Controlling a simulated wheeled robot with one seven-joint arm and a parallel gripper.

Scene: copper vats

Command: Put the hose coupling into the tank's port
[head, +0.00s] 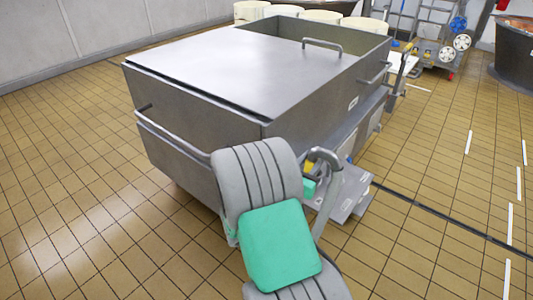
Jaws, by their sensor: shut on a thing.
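The tank is a large grey metal vat (215,75) with a flat lid covering most of its top. It fills the middle of the head view. My grey arm with green pads reaches up from the bottom, in front of the tank's near right corner. My gripper is hidden behind the arm, so what its jaws hold does not show. I cannot make out the hose coupling or the tank's port. A curved grey bar (328,158) rises right of my arm, by the tank's side; I cannot tell what it belongs to.
A low grey metal platform (350,203) lies beside the tank's lower right side. A dark line (440,218) runs over the tiled floor (455,165). Pale drums (318,16) stand behind the tank. A trolley (440,45) and dark vat (513,58) are far right. Floor at left is clear.

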